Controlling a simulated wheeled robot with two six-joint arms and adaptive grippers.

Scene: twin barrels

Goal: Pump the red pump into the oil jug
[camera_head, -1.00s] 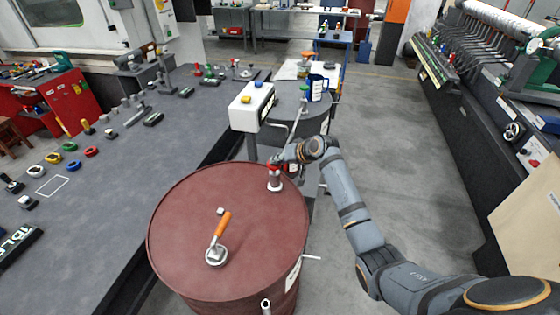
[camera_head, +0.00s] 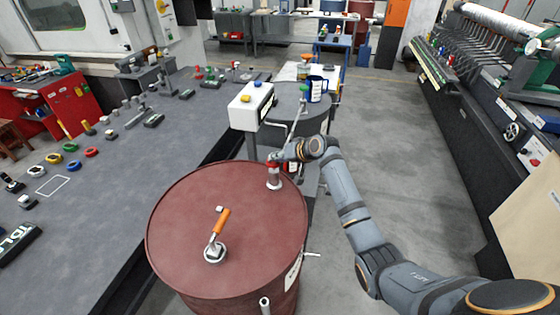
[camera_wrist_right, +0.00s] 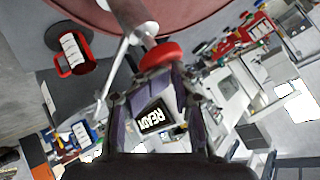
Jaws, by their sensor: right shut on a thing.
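The red pump (camera_head: 274,178) stands upright near the far right rim of the dark red barrel (camera_head: 180,215). Its red knob (camera_wrist_right: 160,55) shows between my fingertips in the right wrist view. My right gripper (camera_head: 278,161) is shut on the knob, reaching in from the right. A silver spout (camera_wrist_right: 137,30) runs from the pump beside the barrel. My left gripper is out of view.
A grey barrel (camera_head: 300,125) stands behind, with a blue jug (camera_head: 317,90) and a green-topped pump (camera_head: 303,92). A white box with blue and yellow buttons (camera_head: 251,106) is beside it. An orange-handled fitting (camera_head: 219,235) stands on the red barrel. Open floor lies right.

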